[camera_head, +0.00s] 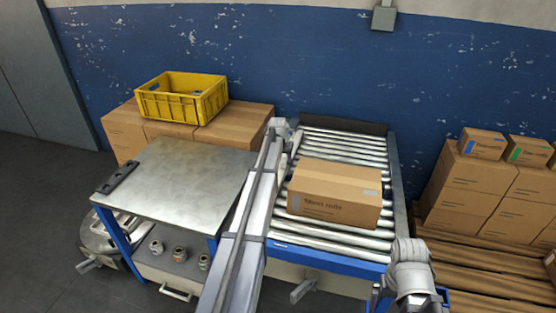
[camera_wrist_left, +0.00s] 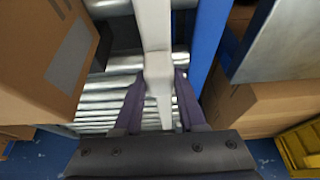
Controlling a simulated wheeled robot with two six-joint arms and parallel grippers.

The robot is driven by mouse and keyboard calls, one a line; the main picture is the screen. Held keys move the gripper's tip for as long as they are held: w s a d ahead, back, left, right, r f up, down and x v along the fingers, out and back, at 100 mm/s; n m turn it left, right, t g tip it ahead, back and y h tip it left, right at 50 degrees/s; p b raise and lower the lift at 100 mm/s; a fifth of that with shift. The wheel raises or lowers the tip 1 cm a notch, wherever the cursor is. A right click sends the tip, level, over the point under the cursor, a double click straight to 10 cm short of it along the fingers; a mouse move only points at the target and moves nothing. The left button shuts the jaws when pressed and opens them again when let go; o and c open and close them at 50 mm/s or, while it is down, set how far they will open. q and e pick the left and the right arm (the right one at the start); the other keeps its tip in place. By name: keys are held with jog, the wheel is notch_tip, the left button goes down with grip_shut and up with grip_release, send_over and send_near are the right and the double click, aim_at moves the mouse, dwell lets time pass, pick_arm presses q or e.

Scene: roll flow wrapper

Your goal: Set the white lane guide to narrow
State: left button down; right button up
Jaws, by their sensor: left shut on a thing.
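The white lane guide (camera_wrist_left: 153,30) is a pale bar over the rollers, running down the middle of the left wrist view. My left gripper (camera_wrist_left: 160,100) is shut on it, with a dark finger on each side of the bar. In the head view my left arm reaches along the left side of the conveyor, and the left gripper (camera_head: 286,135) is at the far left of the rollers. The arm hides most of the guide there. A cardboard box (camera_head: 335,190) sits on the rollers (camera_head: 345,147), to the right of the guide.
A metal-topped table (camera_head: 185,180) stands left of the conveyor, with several small items on its lower shelf. A yellow crate (camera_head: 182,97) rests on cartons behind it. More cartons (camera_head: 465,190) stand on a pallet at the right. The rollers beyond the box are clear.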

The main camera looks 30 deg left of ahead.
aim_at(282, 170)
pick_arm(q)
jog(key=shift+c, duration=2.4)
grip_release()
jog(key=shift+r, duration=0.15)
jog(key=p+v, duration=0.7)
jog(key=shift+s+r, duration=0.2)
